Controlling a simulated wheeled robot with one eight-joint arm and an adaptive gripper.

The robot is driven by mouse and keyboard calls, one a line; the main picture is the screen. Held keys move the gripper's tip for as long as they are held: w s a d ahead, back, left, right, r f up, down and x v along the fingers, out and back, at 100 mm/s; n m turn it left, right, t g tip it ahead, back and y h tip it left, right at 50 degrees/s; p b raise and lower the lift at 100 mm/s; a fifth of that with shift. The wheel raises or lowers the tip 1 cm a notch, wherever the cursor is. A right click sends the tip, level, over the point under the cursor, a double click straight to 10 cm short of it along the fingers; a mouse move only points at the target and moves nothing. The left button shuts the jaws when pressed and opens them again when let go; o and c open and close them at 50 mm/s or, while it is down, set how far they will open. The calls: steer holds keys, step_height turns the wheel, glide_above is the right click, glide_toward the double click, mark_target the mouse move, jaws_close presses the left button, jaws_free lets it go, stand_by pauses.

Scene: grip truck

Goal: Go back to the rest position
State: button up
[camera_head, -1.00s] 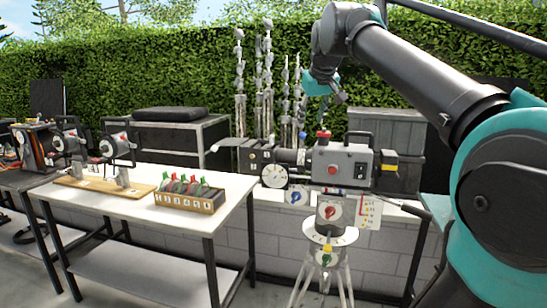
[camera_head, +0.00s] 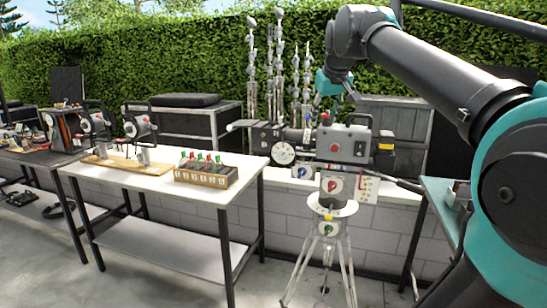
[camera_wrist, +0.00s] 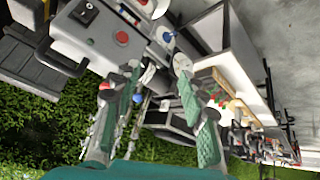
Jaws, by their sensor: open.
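My gripper (camera_head: 318,100) hangs at the end of my arm, close above or behind the grey box-shaped device in the head view; the gap is hard to judge. In the wrist view my gripper (camera_wrist: 160,78) has its two green-padded fingers spread, with nothing held between them. The grey device (camera_head: 350,145) has a black handle, a red button and a round white dial, and is mounted on a tripod (camera_head: 325,235). It also shows upside down at the upper left of the wrist view (camera_wrist: 85,40).
A white table (camera_head: 150,185) at left carries a box of coloured levers (camera_head: 205,175) and a wooden board with small devices (camera_head: 125,160). A dark table with equipment stands further left. A low block wall and hedge (camera_head: 120,75) close off the back. A teal-topped table (camera_head: 435,195) is at right.

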steer(key=s+d+f+m+g, duration=0.1)
steer(key=s+f, duration=0.2)
steer(key=f, duration=1.1)
steer(key=s+d+f+m+g, duration=0.1)
steer(key=s+d+f, duration=0.15)
steer(key=f, duration=1.15)
steer(key=s+f+m, duration=0.1)
steer(key=s+f, duration=1.5)
steer(key=f, duration=0.2)
steer(key=shift+d+g, duration=0.3)
steer(key=shift+g, duration=0.1)
steer(key=shift+w, duration=0.1)
